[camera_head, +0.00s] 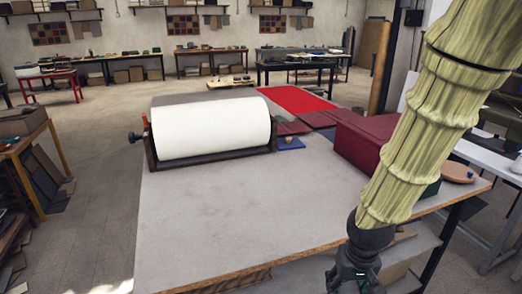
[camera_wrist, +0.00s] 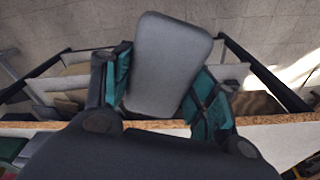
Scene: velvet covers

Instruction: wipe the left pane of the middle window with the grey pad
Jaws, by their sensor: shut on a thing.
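My gripper (camera_head: 355,277) hangs at the bottom right of the head view, beside the table's front edge. The wrist view shows its teal-lined fingers (camera_wrist: 163,85) shut on the grey pad (camera_wrist: 168,55), one finger on each side. The pad is a flat, rounded slab reaching out beyond the fingers, with its near end hidden by the gripper body. In the head view I cannot make out the pad. No window and no window pane shows in either view.
A large grey-topped table (camera_head: 230,220) bears a white roll (camera_head: 210,128) in a dark stand, a blue pad (camera_head: 291,143), red sheets (camera_head: 297,99) and a dark red box (camera_head: 375,145). A wooden side table (camera_head: 25,135) stands left. Open floor (camera_head: 95,200) lies between them.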

